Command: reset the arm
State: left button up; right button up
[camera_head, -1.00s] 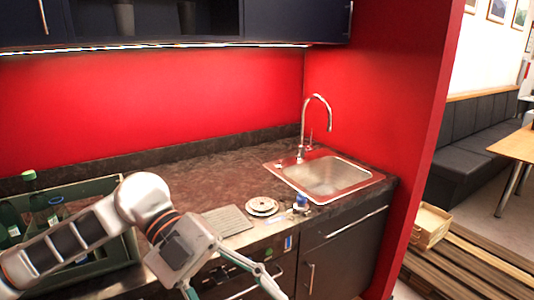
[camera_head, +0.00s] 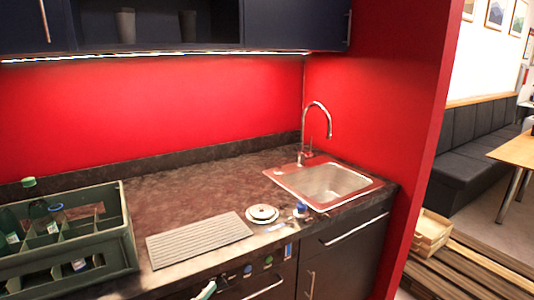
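My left arm is almost wholly out of the head view. Only a small pale tip (camera_head: 206,291), which looks like part of my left gripper, shows at the bottom edge in front of the counter. Whether that gripper is open or shut is hidden below the frame. My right gripper is not in view.
A green crate (camera_head: 127,232) with several bottles stands at the counter's left end. A ridged grey mat (camera_head: 200,240), white plates (camera_head: 262,213) and a small blue-topped item (camera_head: 301,209) lie near the front edge. A steel sink (camera_head: 330,184) with a tap (camera_head: 329,122) is at the right.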

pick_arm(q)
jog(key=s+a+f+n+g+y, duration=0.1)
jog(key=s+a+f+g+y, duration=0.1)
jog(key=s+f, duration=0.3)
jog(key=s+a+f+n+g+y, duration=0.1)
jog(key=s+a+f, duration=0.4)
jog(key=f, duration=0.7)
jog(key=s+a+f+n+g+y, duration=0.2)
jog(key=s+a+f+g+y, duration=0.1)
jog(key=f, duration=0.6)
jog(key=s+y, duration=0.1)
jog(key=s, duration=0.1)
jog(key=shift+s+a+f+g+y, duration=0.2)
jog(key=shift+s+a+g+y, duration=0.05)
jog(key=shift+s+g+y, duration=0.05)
